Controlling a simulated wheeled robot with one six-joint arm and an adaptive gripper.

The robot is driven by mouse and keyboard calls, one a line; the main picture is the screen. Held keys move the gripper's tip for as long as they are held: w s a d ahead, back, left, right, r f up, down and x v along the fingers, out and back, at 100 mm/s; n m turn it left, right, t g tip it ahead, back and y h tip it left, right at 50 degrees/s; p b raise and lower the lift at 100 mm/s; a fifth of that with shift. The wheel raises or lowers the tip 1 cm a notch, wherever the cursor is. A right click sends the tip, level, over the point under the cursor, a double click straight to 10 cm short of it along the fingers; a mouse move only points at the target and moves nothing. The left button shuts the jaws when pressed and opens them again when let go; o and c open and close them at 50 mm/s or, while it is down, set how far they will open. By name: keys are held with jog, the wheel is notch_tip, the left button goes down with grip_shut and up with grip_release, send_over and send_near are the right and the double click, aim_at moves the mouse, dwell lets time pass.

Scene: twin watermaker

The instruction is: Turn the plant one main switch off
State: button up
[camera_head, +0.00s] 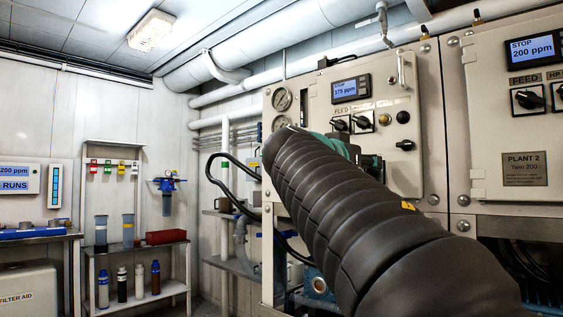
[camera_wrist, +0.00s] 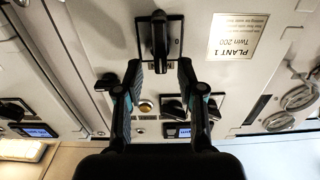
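The plant one panel (camera_head: 400,95) faces me in the head view, with its display reading about 175 ppm. My arm hides the panel's lower left part there. In the wrist view, which looks upside down, a large black rotary handle (camera_wrist: 159,35) on a dark square plate is beside the PLANT 1 label (camera_wrist: 233,36). It looks like the main switch and lies along the picture's vertical. My gripper (camera_wrist: 159,68) is open, with one finger on each side of the handle's lower end. I cannot tell the depth gap or see contact.
Smaller black knobs (camera_wrist: 172,108) and a lit amber button (camera_wrist: 146,107) are close to my fingers. Another black knob (camera_wrist: 109,80) is by the left finger. The plant two panel (camera_head: 520,110) stands at the right. Gauges (camera_head: 282,98) and pipes are left of panel one.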

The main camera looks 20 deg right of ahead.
jog(key=shift+x, duration=1.15)
jog(key=shift+c, duration=0.2)
grip_shut()
jog(key=shift+a, duration=0.2)
jog(key=shift+d+f, duration=0.1)
jog(key=shift+d, duration=0.05)
